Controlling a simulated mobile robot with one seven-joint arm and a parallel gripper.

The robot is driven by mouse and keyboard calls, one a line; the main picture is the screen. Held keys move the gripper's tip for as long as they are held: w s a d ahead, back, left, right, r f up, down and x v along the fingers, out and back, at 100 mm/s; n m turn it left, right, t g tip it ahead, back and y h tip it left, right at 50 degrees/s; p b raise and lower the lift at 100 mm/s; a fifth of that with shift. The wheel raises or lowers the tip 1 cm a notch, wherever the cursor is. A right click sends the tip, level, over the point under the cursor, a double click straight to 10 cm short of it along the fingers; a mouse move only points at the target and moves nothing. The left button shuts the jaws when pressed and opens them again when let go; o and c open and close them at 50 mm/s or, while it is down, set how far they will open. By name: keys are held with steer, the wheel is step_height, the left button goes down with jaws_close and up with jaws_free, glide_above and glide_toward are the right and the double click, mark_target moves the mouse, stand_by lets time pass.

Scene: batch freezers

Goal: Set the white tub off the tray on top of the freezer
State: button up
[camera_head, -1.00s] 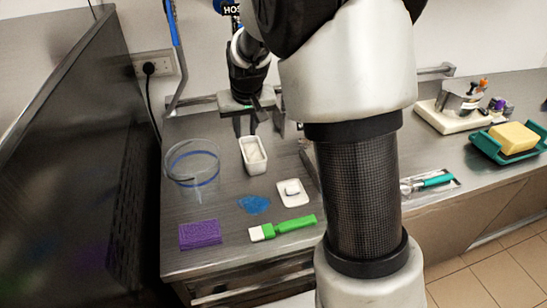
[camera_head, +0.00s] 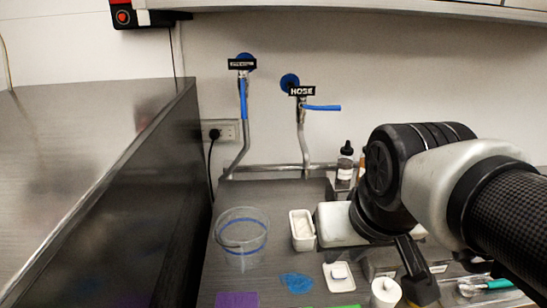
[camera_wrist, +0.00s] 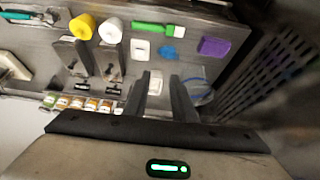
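A rectangular white tub (camera_head: 303,237) with pale contents stands upright on the grey steel top (camera_head: 270,190) beside a clear bucket. A flat white dish (camera_head: 327,286) with a small white piece on it lies nearer to me; I cannot tell whether this is the tray. In the wrist view, my gripper (camera_wrist: 165,78) has its two dark fingers apart. The tub (camera_wrist: 155,82) shows between them, blurred; I cannot tell whether they touch it.
The clear bucket (camera_head: 242,240) with a blue band is left of the tub. A blue cloth (camera_head: 297,283) and a purple sponge (camera_head: 237,300) lie nearer. A tall dark panel (camera_head: 130,215) bounds the left. Bottles (camera_head: 345,165) and taps (camera_head: 302,100) are at the back wall.

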steer(key=w, duration=1.2)
steer(key=g+p, duration=0.1)
steer(key=p, duration=0.1)
glide_above(301, 230)
steer(key=s+a, duration=0.4)
steer(key=s, duration=0.2)
step_height(301, 230, down, 22)
steer(key=shift+w+d+f, duration=0.1)
steer(key=shift+w+f, duration=0.05)
steer(key=shift+f, duration=0.05)
steer(key=x, duration=0.5)
steer(key=shift+w+d+p, duration=0.15)
steer(key=shift+w+p, duration=0.2)
steer(key=shift+f, duration=0.1)
steer(key=shift+f+b, duration=0.3)
steer(key=shift+b, duration=0.15)
jaws_close()
